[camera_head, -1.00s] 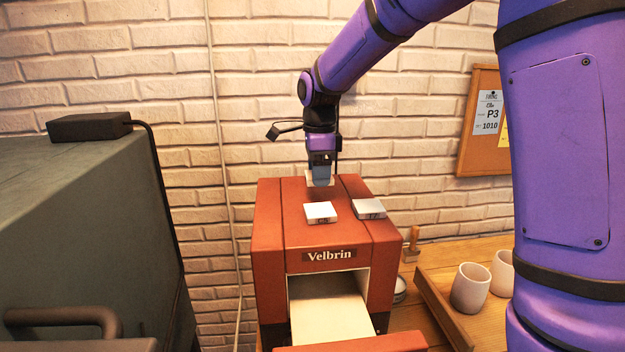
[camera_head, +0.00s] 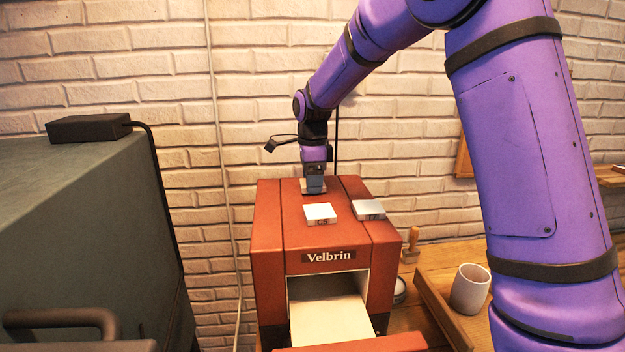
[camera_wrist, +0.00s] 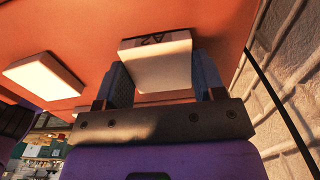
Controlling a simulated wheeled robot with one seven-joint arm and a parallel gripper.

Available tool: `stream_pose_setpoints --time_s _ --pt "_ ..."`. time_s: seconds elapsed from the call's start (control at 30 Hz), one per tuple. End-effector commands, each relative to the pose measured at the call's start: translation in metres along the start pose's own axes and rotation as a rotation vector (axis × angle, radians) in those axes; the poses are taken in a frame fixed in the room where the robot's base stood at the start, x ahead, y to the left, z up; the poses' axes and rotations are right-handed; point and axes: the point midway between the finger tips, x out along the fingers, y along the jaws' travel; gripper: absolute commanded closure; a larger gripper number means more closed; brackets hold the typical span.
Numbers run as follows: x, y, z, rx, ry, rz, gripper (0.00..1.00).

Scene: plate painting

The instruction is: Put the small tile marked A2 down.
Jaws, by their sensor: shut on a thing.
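The small tile marked A2 (camera_wrist: 158,65) is between the two fingers of my gripper (camera_wrist: 163,85) in the wrist view, with its marking at the far edge. In the head view my gripper (camera_head: 314,190) points down at the back of the red Velbrin box's top (camera_head: 280,215). Only a thin edge of the tile shows there, at the fingertips. The tile is at or very near the top surface; I cannot tell if it touches. My gripper is shut on it.
A white marked tile (camera_head: 320,213) and a greyer tile (camera_head: 368,210) lie on the box top in front of my gripper. The brick wall (camera_head: 400,150) stands behind. A cup (camera_head: 469,289) is at right, and a dark green unit (camera_head: 80,220) is at left.

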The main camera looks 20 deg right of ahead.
Motion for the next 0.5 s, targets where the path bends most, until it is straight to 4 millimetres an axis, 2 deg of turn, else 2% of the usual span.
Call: stream_pose_setpoints --time_s 0.13,0.17,0.23,0.27,0.5 --pt "0.0035 0.0001 0.0001 0.000 0.000 0.001 0.62" --pt "0.0031 0.0001 0.0001 0.000 0.000 0.000 0.30" --pt "0.0030 0.0001 0.0001 0.000 0.000 0.000 0.14" --pt "0.0030 0.0001 0.0001 0.000 0.000 0.000 0.11" --pt "0.0026 0.0001 0.0001 0.000 0.000 0.000 0.11"
